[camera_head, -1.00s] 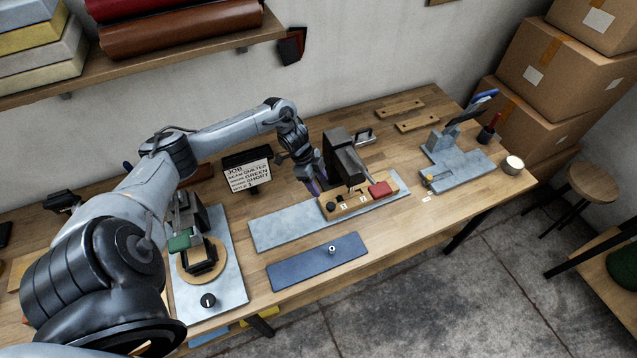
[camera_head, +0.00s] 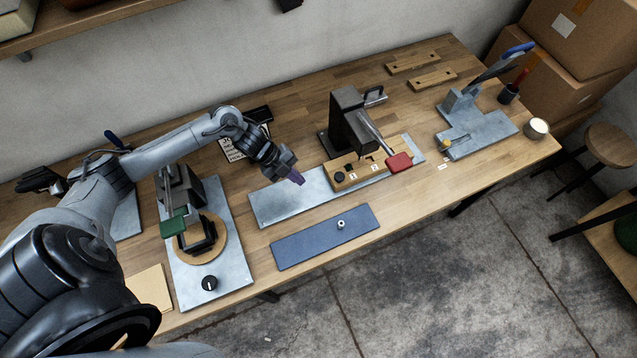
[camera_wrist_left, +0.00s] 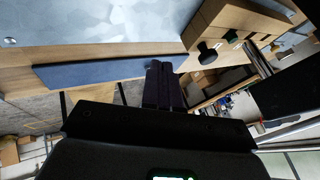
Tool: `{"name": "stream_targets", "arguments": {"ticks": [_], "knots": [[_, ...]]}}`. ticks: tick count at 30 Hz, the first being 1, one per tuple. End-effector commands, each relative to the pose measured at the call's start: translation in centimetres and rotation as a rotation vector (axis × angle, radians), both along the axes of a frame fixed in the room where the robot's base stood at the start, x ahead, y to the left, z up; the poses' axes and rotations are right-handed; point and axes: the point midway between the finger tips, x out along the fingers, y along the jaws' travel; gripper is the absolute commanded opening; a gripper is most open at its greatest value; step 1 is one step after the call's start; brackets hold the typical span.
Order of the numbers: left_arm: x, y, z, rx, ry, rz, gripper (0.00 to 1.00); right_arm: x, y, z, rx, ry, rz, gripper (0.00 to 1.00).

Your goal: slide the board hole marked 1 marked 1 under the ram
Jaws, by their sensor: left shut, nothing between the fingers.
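The wooden board (camera_head: 364,173) lies on the long grey plate (camera_head: 280,201) in front of the black press (camera_head: 350,118). It bears two small number labels and a black knob (camera_head: 339,177) at its left end. The ram's lower end is over the board; its exact line-up with the hole marked 1 cannot be told. A lever with a red handle (camera_head: 399,162) reaches over the board's right part. My left gripper (camera_head: 297,179) is shut and empty, left of the board and apart from it. In the left wrist view its dark fingers (camera_wrist_left: 162,86) are together, below the board (camera_wrist_left: 225,27).
A blue mat (camera_head: 300,244) with a small metal piece lies in front of the plate. Another press with a green handle (camera_head: 174,223) stands left, and a grey fixture (camera_head: 480,132) right. The job sign (camera_head: 236,149) is partly behind my left arm. The plate's left part is bare.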

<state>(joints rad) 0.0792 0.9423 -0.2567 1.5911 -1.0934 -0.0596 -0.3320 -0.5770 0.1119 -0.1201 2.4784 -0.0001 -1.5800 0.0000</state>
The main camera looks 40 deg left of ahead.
Motion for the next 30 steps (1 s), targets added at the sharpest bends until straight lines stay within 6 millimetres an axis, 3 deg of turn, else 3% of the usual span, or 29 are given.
{"name": "stream_targets", "arguments": {"ticks": [16, 21, 30], "knots": [[2.7, -5.0, -7.3, -0.002, 0.003, 0.002, 0.00, -0.2, -0.3, 0.1, -0.013, 0.003, 0.009, 0.43], [4.9, -5.8, -7.0, 0.000, -0.001, 0.003, 0.00, -0.1, -0.3, 0.4, -0.013, 0.001, 0.009, 0.43], [6.2, -6.3, -7.1, 0.001, 0.001, 0.001, 0.00, -0.1, -0.2, 0.5, -0.008, 0.001, 0.006, 0.43]]}}
